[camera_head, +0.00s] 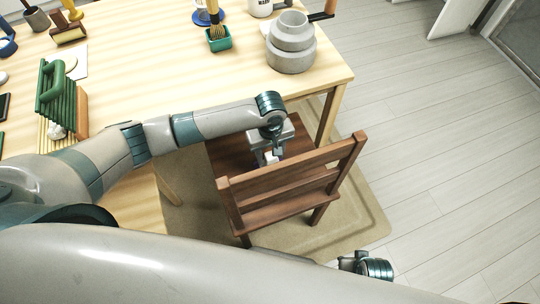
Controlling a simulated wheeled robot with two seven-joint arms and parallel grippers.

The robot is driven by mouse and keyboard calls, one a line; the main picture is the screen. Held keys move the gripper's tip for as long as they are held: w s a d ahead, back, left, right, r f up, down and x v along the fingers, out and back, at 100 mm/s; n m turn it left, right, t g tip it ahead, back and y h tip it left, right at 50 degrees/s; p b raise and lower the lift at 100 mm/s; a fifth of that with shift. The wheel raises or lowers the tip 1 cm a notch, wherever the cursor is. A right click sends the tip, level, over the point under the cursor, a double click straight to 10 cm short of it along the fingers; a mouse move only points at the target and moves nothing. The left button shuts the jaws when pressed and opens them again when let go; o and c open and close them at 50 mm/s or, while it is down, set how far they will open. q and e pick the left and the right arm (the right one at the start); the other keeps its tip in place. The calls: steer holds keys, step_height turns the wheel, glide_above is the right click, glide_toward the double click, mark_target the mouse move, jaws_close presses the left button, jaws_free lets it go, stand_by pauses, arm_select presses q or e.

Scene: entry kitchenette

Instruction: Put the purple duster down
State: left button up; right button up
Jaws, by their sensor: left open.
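I cannot make out a purple duster anywhere in the head view. My left gripper (270,158) is open and points down over the seat of the brown wooden chair (232,150), just in front of its backrest. A small whitish patch shows at its fingertips, and I cannot tell whether it is part of the gripper. The wrist hides some of the seat behind it. Part of my right wrist (376,268) shows at the lower right, beyond my body; its fingers cannot be made out.
A light wooden table (150,75) stands behind the chair. On it are grey stacked pots (291,45), a teal holder with a brush (218,40) and a green rack (60,95). The chair stands on a beige mat (350,210). The floor (440,150) to the right is clear.

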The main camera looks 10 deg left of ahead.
arm_select(q)
step_height(320, 180, up, 6)
steer(key=shift+r+p, duration=0.1)
steer(key=shift+p, duration=0.25)
step_height(320, 180, up, 4)
steer(key=shift+f, duration=0.25)
steer(key=shift+r, duration=0.5)
arm_select(e)
steer(key=f, duration=0.2)
steer(key=s+f, duration=0.1)
steer(key=f, duration=0.1)
steer(key=shift+s+d, duration=0.1)
steer(key=shift+d, duration=0.15)
arm_select(q)
steer(key=shift+o, duration=0.3)
arm_select(e)
steer(key=shift+s, duration=0.15)
